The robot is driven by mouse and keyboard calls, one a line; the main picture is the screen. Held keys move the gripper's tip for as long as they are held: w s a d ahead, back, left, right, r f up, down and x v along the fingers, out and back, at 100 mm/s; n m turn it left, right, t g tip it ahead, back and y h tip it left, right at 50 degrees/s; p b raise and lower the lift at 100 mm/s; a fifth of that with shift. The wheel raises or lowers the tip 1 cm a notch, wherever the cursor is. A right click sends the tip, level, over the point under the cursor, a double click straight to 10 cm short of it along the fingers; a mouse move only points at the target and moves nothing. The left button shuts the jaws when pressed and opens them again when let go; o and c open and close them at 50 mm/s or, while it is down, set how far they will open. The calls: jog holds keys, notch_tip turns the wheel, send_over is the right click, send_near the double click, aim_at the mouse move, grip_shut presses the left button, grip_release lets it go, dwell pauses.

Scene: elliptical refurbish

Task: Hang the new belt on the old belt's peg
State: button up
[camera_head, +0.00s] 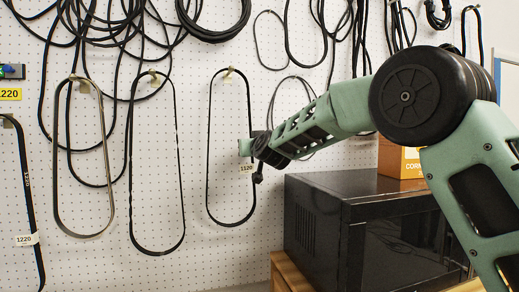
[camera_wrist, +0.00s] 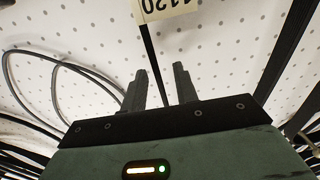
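A thin black belt (camera_head: 208,130) with a white tag (camera_head: 246,169) hangs as a long loop from a peg (camera_head: 229,72) on the pegboard. The tag seems to read 1120; it also shows upside down in the wrist view (camera_wrist: 166,8). My gripper (camera_head: 246,147) is at the right strand of this belt, just above the tag. In the wrist view the two fingers (camera_wrist: 160,80) are apart, with the black strand (camera_wrist: 152,50) running between them. A tan-edged belt (camera_head: 56,160) and another black belt (camera_head: 181,170) hang to the left. I cannot tell which belt is old or new.
A belt tagged 1220 (camera_head: 27,200) hangs at the far left, below a yellow 1220 label (camera_head: 10,94). Black cables (camera_head: 215,35) hang along the top. A black microwave-like box (camera_head: 318,230) and an orange carton (camera_head: 400,160) stand at the right, below my arm.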

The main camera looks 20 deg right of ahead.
jog(key=s+b, duration=0.5)
jog(key=s, duration=1.2)
jog(key=s+a+f+n+g+y+b, duration=0.25)
jog(key=s+a+f+g, duration=0.4)
jog(key=f, duration=0.65)
jog(key=s+a+f+n+g+y+b, duration=0.1)
jog(key=s+a+f+n+g+y, duration=0.25)
jog(key=s+a+f, duration=0.55)
jog(key=s+d+f+g+h, duration=0.2)
jog(key=s+d+f+g, duration=0.2)
jog(key=s+f, duration=0.5)
jog(key=s+d+f+n+g+h+b, duration=0.1)
jog(key=s+d+f+g+h, duration=0.2)
jog(key=s+f, duration=0.7)
jog(key=s+d+g, duration=0.1)
jog(key=s+d, duration=0.1)
jog(key=s, duration=0.2)
jog(key=shift+s, duration=0.15)
